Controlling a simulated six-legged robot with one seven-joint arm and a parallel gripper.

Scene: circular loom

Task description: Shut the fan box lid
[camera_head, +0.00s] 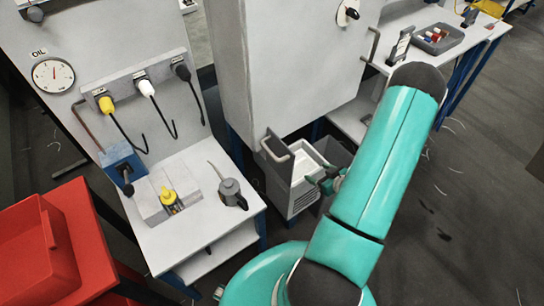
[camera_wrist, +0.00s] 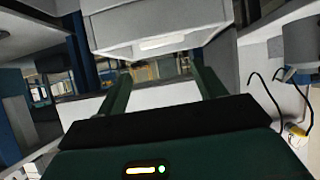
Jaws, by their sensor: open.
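The fan box (camera_head: 301,192) is a small pale box with a slotted front, low against the large grey cabinet. Its top is open and shows a white inside. A panel with a grey bar handle (camera_head: 278,149), which looks like the lid, stands raised at the box's left side. My gripper (camera_head: 327,181) is at the box's right edge; whether it touches is unclear. In the wrist view my gripper (camera_wrist: 163,73) has its two green fingers wide apart with nothing clearly held. A pale box-like part (camera_wrist: 160,35) is just beyond the fingertips; I cannot tell which part it is.
A white bench (camera_head: 215,235) at left holds a grey oil can (camera_head: 232,194) and a yellow-topped fitting (camera_head: 169,199). A red bin (camera_head: 38,250) is at lower left. The cabinet (camera_head: 285,60) rises behind the box. Open floor (camera_head: 450,200) lies at right.

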